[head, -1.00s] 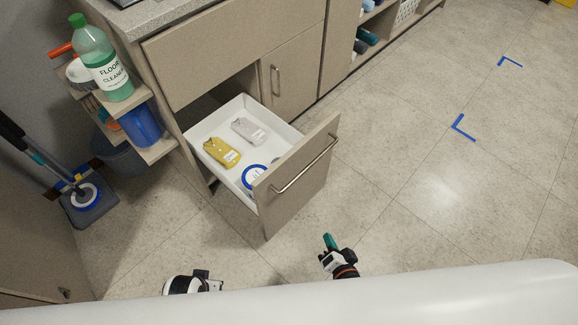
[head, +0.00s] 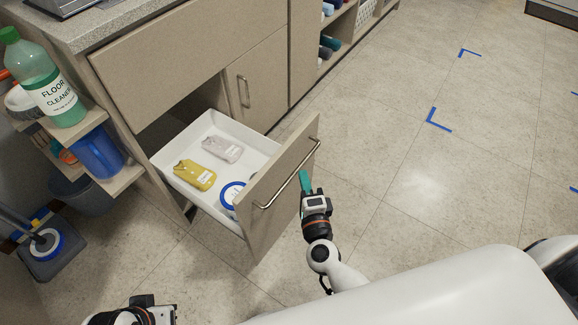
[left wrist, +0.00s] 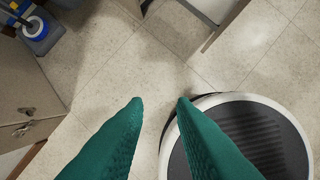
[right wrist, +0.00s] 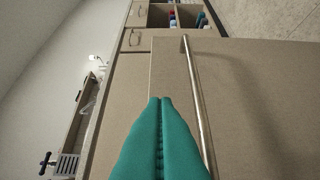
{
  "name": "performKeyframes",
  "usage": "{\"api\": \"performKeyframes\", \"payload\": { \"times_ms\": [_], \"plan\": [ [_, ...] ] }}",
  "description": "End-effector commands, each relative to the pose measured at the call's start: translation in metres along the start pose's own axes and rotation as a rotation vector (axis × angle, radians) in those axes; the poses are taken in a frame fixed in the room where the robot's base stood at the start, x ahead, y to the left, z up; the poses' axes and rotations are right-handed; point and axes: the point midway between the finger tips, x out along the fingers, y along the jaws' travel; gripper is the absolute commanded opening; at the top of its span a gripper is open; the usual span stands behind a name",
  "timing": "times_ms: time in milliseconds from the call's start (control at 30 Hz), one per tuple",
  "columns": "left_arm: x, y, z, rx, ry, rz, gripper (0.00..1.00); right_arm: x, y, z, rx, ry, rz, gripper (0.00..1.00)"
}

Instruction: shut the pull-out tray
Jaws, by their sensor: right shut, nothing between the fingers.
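The pull-out tray, a white drawer (head: 168,163) with a beige front panel (head: 262,232), stands pulled out of the cabinet. Its metal bar handle (head: 288,178) runs along the front. My right gripper (head: 305,180) is shut and empty, its teal fingertips close to the handle on the panel's outer side. In the right wrist view the closed fingers (right wrist: 160,100) point at the panel (right wrist: 240,130), beside the handle (right wrist: 198,110); contact cannot be told. My left gripper (left wrist: 158,100) is open and empty above the floor, low at the left of the head view.
The tray holds a yellow pouch (head: 195,175), a pale pouch (head: 222,149) and a blue-rimmed round item (head: 230,195). A floor cleaner bottle (head: 45,80) and blue container (head: 97,153) stand on side shelves at the left. Floor (head: 390,170) to the right is clear.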

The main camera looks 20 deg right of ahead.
Motion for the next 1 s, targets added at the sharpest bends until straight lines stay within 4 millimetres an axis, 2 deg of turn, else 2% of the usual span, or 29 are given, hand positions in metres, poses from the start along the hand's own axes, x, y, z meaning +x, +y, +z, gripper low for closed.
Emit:
{"api": "performKeyframes", "payload": {
  "times_ms": [100,233,300,500,1000],
  "plan": [
    [-0.004,0.000,-0.001,0.000,-0.001,0.001,0.24,0.026,0.001,0.000,0.000,0.000,0.003,0.00],
    [-0.015,0.001,-0.001,0.000,-0.008,0.002,0.24,0.038,-0.001,-0.017,0.002,0.001,0.001,0.00],
    [-0.014,0.001,-0.001,0.000,-0.007,0.002,0.24,0.043,-0.001,-0.022,0.000,0.000,0.001,0.00],
    [-0.014,0.001,-0.002,-0.001,-0.008,0.002,0.24,0.049,-0.001,-0.029,0.000,0.001,-0.001,0.00],
    [-0.015,0.000,-0.001,-0.001,-0.008,0.001,0.24,0.055,0.000,-0.026,-0.002,0.000,0.001,0.00]
  ]
}}
